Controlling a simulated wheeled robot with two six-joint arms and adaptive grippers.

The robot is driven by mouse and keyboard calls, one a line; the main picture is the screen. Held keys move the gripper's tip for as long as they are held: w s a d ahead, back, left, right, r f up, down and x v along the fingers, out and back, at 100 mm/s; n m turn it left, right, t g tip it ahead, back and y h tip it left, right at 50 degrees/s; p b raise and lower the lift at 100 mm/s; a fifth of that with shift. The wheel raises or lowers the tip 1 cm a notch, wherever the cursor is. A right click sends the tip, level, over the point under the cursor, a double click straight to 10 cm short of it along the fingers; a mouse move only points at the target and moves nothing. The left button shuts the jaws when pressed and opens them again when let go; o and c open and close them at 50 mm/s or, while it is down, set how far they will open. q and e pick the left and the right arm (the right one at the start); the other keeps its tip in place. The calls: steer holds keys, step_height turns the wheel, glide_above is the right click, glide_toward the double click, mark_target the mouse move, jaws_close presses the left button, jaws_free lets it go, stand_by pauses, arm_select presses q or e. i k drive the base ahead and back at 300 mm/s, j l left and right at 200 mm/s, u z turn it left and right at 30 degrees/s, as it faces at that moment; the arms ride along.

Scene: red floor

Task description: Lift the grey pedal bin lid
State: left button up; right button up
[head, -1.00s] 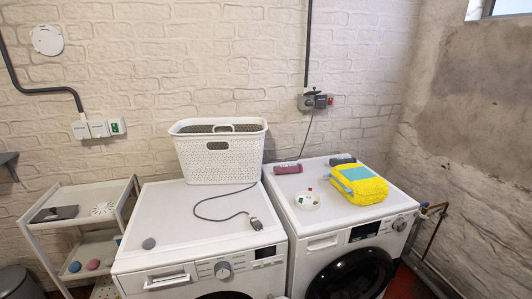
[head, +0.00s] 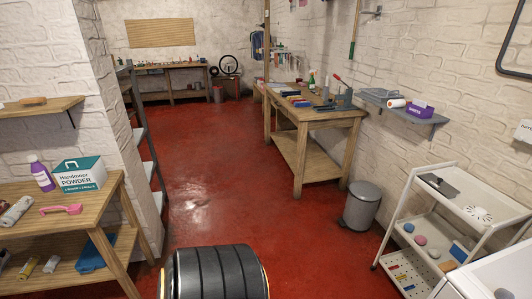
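The grey pedal bin (head: 360,208) stands upright on the red floor, right of centre. It is between the wooden workbench and the white trolley. Its rounded grey lid (head: 366,189) appears to be down on the body. Neither of my grippers shows in the head view.
A wooden workbench (head: 308,118) stands behind the bin, and a white trolley (head: 440,190) to its right. A black ribbed round object (head: 215,273) is low in front. Wooden shelving (head: 100,207) is at the left. Red floor (head: 285,225) lies clear in the middle.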

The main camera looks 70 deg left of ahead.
mark_target(365, 191)
steer(key=u, duration=1.45)
steer(key=i+j, duration=0.2)
steer(key=i, duration=0.3)
steer(key=i+j, duration=0.2)
steer(key=i, duration=0.35)
steer(key=i+j, duration=0.15)
steer(key=i, duration=0.35)
steer(key=i+j, duration=0.2)
steer(key=i, duration=0.35)
steer(key=i+j, duration=0.2)
steer(key=i, duration=0.3)
